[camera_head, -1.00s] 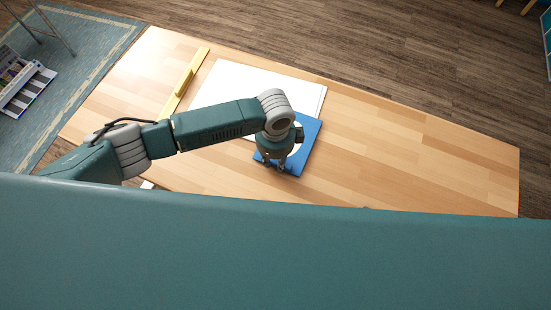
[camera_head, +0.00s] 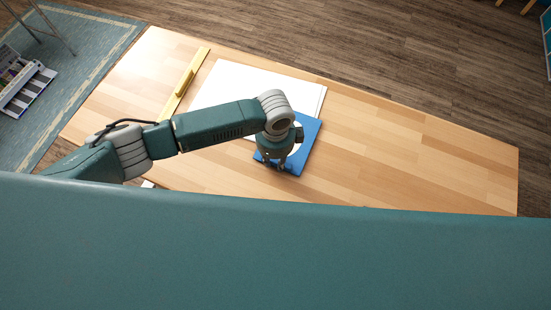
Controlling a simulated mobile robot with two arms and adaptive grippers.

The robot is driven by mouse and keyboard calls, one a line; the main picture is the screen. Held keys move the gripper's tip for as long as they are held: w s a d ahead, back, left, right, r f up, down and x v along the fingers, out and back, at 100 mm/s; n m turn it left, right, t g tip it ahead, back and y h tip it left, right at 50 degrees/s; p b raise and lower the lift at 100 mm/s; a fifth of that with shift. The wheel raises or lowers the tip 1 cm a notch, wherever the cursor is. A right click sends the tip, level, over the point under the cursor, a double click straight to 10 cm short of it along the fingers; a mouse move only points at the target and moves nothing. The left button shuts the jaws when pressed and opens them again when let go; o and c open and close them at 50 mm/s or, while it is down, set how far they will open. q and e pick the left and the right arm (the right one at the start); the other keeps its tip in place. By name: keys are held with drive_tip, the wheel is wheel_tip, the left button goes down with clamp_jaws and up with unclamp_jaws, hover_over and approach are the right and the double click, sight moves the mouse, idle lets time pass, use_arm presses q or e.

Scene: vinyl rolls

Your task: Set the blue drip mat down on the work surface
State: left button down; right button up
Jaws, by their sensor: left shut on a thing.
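The blue drip mat (camera_head: 308,138) is at the middle of the wooden work surface (camera_head: 420,160), partly over the near right part of a white sheet. A white patch shows on the mat beside my gripper. My left gripper (camera_head: 275,165) points down at the mat's near left part and is shut on it. My wrist hides the mat's middle and left side. From above I cannot tell whether the mat touches the surface or is held just over it. My right gripper is not in view.
A white sheet or board (camera_head: 235,85) lies behind my forearm. A yellow bar with a raised grip (camera_head: 184,84) lies to its left. A small white thing (camera_head: 148,184) shows at the near left edge. The right half of the surface is clear.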

use_arm(q)
drive_tip(key=shift+r, duration=0.2)
drive_tip(key=shift+f, duration=0.15)
idle(0.3)
drive_tip(key=shift+f, duration=0.15)
drive_tip(key=shift+p, duration=0.3)
drive_tip(key=shift+r+p, duration=0.3)
drive_tip(key=shift+r, duration=0.05)
drive_tip(key=shift+c, duration=1)
unclamp_jaws()
